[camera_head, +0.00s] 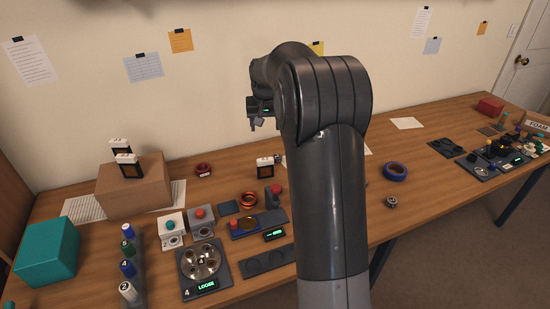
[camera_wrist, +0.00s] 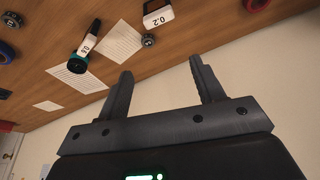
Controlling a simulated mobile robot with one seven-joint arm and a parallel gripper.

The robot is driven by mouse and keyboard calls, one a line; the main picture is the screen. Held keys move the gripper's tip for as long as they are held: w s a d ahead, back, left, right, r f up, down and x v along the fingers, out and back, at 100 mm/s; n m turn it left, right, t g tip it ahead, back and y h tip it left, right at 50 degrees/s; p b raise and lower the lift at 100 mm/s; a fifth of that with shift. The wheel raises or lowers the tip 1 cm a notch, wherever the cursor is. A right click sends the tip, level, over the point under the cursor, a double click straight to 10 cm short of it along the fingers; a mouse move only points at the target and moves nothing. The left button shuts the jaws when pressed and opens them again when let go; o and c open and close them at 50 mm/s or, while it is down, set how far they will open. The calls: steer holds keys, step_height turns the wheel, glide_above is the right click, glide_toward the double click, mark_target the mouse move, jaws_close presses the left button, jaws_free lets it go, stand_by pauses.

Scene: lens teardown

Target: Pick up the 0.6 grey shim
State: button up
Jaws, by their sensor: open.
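No part is clearly readable as the 0.6 grey shim. In the wrist view, a white-topped block (camera_wrist: 158,15) bears a label that looks like 0.2. A small dark ring (camera_wrist: 148,40) lies near it, and a dark handled piece (camera_wrist: 91,38) carries a white tag too small to read surely. In the head view, white-topped dark holders with orange windows stand on the cardboard box (camera_head: 150,190) and one holder (camera_head: 265,170) stands on the table. My gripper (camera_head: 258,122) is open and empty, raised above the table near the wall; its fingers also show in the wrist view (camera_wrist: 161,68).
My arm hides the table's middle in the head view. A teal box (camera_head: 47,251), a row of labelled bottles (camera_head: 128,268), a round dish tray (camera_head: 205,270) and a blue ring (camera_head: 395,171) stand around. Bare wood shows right of the arm.

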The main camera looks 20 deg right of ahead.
steer(key=m, duration=0.1)
glide_toward(277, 156)
steer(key=f, duration=0.2)
steer(key=w+f, duration=0.1)
steer(key=shift+a+g, duration=0.3)
steer(key=shift+g, duration=0.1)
steer(key=shift+d+x, duration=0.15)
steer(key=shift+x, duration=1.2)
steer(key=shift+d+x, duration=0.2)
steer(key=shift+x, duration=1.15)
steer(key=shift+r, duration=0.1)
steer(key=shift+c, duration=0.4)
steer(key=c, duration=1)
steer(key=shift+r, duration=0.1)
